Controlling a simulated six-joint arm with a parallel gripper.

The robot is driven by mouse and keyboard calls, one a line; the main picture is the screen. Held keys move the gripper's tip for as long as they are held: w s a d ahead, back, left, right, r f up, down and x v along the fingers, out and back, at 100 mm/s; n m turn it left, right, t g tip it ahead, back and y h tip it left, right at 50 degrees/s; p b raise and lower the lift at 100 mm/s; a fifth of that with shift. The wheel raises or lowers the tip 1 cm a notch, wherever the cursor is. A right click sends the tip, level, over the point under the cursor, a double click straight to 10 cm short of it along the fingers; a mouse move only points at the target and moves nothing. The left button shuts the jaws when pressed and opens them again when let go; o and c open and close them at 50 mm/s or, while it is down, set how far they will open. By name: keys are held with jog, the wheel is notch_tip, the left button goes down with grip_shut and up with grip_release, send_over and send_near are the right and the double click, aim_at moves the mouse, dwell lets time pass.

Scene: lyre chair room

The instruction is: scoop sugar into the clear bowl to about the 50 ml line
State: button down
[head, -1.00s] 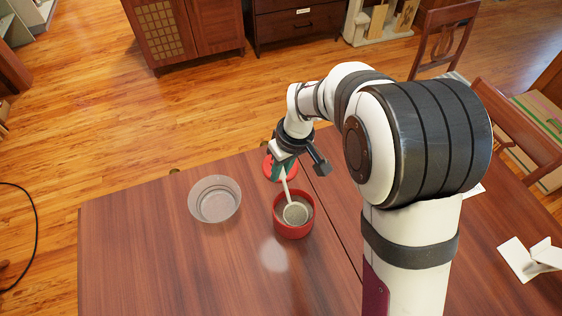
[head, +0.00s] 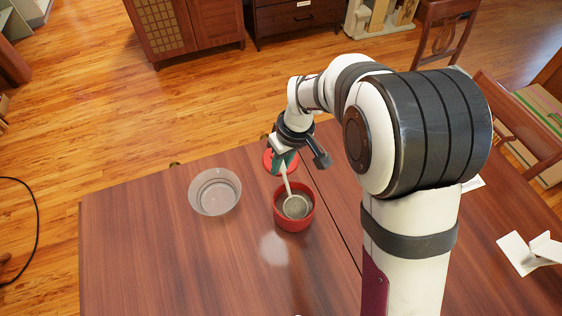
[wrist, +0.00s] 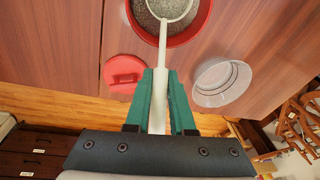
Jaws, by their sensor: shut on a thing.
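My gripper (head: 284,165) is shut on the white handle of a scoop (head: 288,187); its green fingers show on both sides of the handle in the wrist view (wrist: 160,90). The round head of the scoop is in the mouth of a red pot (head: 294,222), over or in the grainy grey-looking sugar (wrist: 147,18). How deep it sits I cannot tell. The clear bowl (head: 215,208) stands upright to the left of the pot in the head view. It also shows at the right in the wrist view (wrist: 220,99). I see no sugar in it; its marks are too small to read.
A red lid (wrist: 124,72) with a handle lies on the wooden table (head: 150,250) behind the pot. A white angled object (head: 530,255) stands far right. The table is clear left of and in front of the bowl. Chairs and cabinets are beyond the table.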

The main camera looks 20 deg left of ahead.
jog(key=shift+r, duration=0.1)
jog(key=shift+r, duration=3.35)
jog(key=shift+w+a+r+g+h, duration=0.35)
jog(key=shift+w+a+g+h, duration=0.15)
jog(key=shift+a+g+h, duration=0.15)
jog(key=shift+d, duration=0.1)
